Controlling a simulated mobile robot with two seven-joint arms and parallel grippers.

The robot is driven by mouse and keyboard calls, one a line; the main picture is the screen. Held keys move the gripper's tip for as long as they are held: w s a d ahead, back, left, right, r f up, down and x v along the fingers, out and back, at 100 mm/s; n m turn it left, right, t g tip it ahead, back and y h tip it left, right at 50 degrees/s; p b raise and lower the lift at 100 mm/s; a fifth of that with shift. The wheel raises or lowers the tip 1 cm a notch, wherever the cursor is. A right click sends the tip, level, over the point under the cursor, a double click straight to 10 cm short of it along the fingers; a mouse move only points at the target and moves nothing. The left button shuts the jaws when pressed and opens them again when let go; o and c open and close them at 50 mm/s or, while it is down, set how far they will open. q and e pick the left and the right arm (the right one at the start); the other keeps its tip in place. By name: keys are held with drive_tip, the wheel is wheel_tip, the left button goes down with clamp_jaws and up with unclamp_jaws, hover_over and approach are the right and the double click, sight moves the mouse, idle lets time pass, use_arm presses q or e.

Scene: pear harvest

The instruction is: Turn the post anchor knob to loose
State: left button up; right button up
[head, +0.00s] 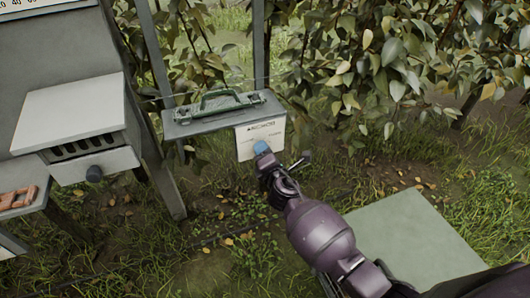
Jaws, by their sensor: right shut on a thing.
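The blue knob (261,147), which I take to be the post anchor knob, sits on the lower part of a white label plate (246,137). The plate's print is too small to read. My right gripper (265,158) reaches up from the lower right and is shut on the blue knob. Its fingers hide part of the knob, and I cannot tell which way the knob is turned. My left gripper is not in view.
A grey shelf (185,130) with a green handled object (228,102) is above the plate, between metal posts. At left is a grey box (75,115) with a dark knob (94,174). Leafy branches (390,60) hang behind. A flat green panel (415,235) lies at lower right.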

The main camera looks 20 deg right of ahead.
drive_tip(key=shift+f, duration=0.1)
drive_tip(key=o, duration=0.9)
drive_tip(key=shift+s, duration=0.1)
drive_tip(key=s, duration=0.3)
drive_tip(key=s+p, duration=0.1)
drive_tip(key=s, duration=0.6)
drive_tip(key=shift+s+a+r, duration=0.15)
drive_tip(key=shift+s+r, duration=0.2)
drive_tip(key=shift+r, duration=0.05)
